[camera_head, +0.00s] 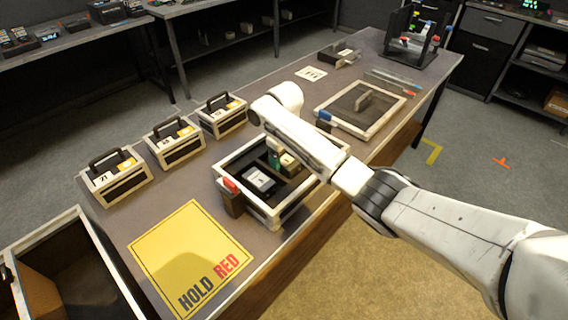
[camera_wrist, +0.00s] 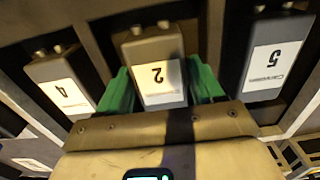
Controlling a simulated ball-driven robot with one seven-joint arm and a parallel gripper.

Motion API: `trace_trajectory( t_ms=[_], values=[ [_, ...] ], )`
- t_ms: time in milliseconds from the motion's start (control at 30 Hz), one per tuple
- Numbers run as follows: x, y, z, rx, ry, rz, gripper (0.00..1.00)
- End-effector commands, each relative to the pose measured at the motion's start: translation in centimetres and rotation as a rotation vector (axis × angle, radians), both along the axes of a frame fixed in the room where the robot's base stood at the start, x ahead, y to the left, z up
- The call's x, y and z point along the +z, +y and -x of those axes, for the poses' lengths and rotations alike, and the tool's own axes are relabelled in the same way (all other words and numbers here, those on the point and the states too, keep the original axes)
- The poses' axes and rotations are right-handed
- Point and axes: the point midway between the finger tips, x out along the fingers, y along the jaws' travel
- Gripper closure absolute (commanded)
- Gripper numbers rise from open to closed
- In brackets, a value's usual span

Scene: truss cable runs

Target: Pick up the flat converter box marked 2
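The flat converter box marked 2 (camera_wrist: 158,78) is a grey-brown block with a white label and two round knobs at its end. In the wrist view it lies between the two green fingertips of my gripper (camera_wrist: 160,88), one on each side. The fingers are very close to its sides; I cannot tell whether they press on it. It sits in line with its neighbours in the tray. In the head view my gripper (camera_head: 279,163) is down in the open tray (camera_head: 228,167), partly hidden by my arm, and the 2 cannot be read there.
Handled cases (camera_head: 173,142) stand left of the tray. A yellow HOLD RED mat (camera_head: 180,250) lies in front.

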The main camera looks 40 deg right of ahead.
Motion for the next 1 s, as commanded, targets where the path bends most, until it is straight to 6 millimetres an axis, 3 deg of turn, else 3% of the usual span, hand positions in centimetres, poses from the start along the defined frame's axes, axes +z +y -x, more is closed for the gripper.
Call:
trace_trajectory(
  t_ms=[500, 800, 1000],
  values=[
    [0.1, 0.0, -0.1, 0.0, -0.002, 0.001, 0.82],
    [0.4, 0.0, -0.1, 0.001, -0.003, 0.001, 0.82],
    [2.1, 0.0, -0.2, 0.001, -0.006, 0.001, 0.82]
  ],
)
